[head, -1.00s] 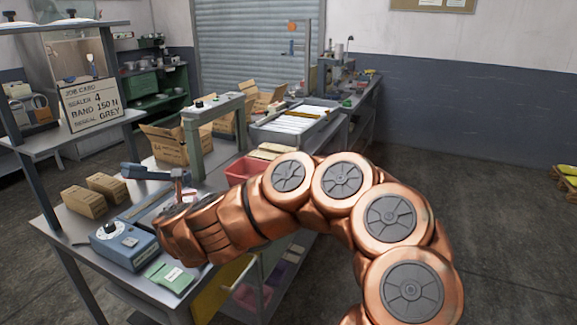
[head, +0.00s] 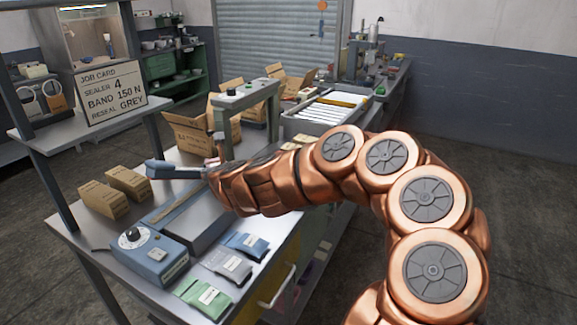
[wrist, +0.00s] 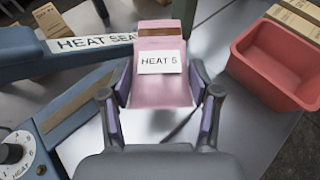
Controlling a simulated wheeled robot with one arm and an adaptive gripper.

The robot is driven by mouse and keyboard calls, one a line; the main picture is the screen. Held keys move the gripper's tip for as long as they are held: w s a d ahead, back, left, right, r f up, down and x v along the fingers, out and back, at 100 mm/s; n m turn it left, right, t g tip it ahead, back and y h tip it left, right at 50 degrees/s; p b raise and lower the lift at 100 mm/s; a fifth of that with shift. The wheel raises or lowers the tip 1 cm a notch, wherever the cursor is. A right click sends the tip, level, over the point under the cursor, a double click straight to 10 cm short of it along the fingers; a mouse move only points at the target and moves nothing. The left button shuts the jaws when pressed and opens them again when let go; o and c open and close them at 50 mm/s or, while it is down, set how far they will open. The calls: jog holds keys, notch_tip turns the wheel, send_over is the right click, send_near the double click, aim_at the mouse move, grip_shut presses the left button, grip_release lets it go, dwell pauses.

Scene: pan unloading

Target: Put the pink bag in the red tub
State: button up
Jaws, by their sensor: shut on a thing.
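The pink bag (wrist: 160,88) is between the two fingers of my gripper (wrist: 160,78) in the wrist view. It carries a white label that begins with HEAT. My gripper is shut on it, with a finger along each side. The red tub (wrist: 285,66) stands to the right of the bag in the wrist view, apart from it; its visible inside looks empty. In the head view my copper arm hides the tub, and the bag cannot be made out clearly at the arm's end.
A blue heat sealer (head: 150,255) with a raised arm (wrist: 75,52) lies left of my gripper. Green (head: 203,298), grey (head: 227,264) and blue (head: 246,245) bags lie at the table's front. Brown boxes (head: 103,200) stand at the left; a green frame (head: 248,97) stands behind.

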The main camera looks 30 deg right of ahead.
jog(key=s+d+r+n+y+b, duration=0.15)
jog(key=d+n+y, duration=0.3)
jog(key=d, duration=0.95)
jog(key=s+d+f+n+g+y+b, duration=0.2)
jog(key=s+d+n+y, duration=0.25)
jog(key=s+d, duration=0.85)
jog(key=shift+m, duration=0.5)
jog(key=shift+w+d+f+p, duration=0.35)
jog(key=shift+w+f+p, duration=0.4)
jog(key=shift+w, duration=1.5)
jog(key=shift+w+d+f+p, duration=0.35)
jog(key=shift+w+f+p, duration=0.35)
jog(key=shift+w, duration=1.55)
jog(key=shift+w+d+f+p, duration=0.35)
jog(key=shift+w+f+p, duration=0.4)
jog(key=shift+w, duration=1.5)
jog(key=shift+f, duration=0.65)
jog(key=o, duration=1.2)
